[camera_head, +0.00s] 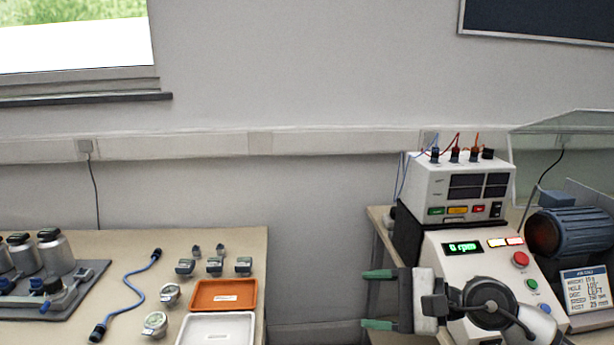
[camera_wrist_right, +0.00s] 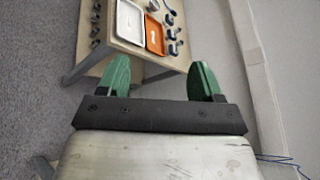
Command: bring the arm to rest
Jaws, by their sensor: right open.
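My right gripper (camera_head: 378,299) is at the lower right of the head view, its green fingers pointing left. It hangs in the gap between the two tables, in front of the control box. In the right wrist view its two green fingers (camera_wrist_right: 160,82) stand well apart with nothing between them. The gripper is open and empty. My right arm covers part of the control box's lower front. My left gripper shows in neither view.
Control box (camera_head: 455,265) reads "0 rpm". A white instrument (camera_head: 460,187) and dark blue motor (camera_head: 575,235) stand behind. The left table (camera_head: 120,245) holds an orange tray (camera_head: 222,296), a white tray (camera_head: 215,330), a blue cable (camera_head: 137,293) and several small sensors.

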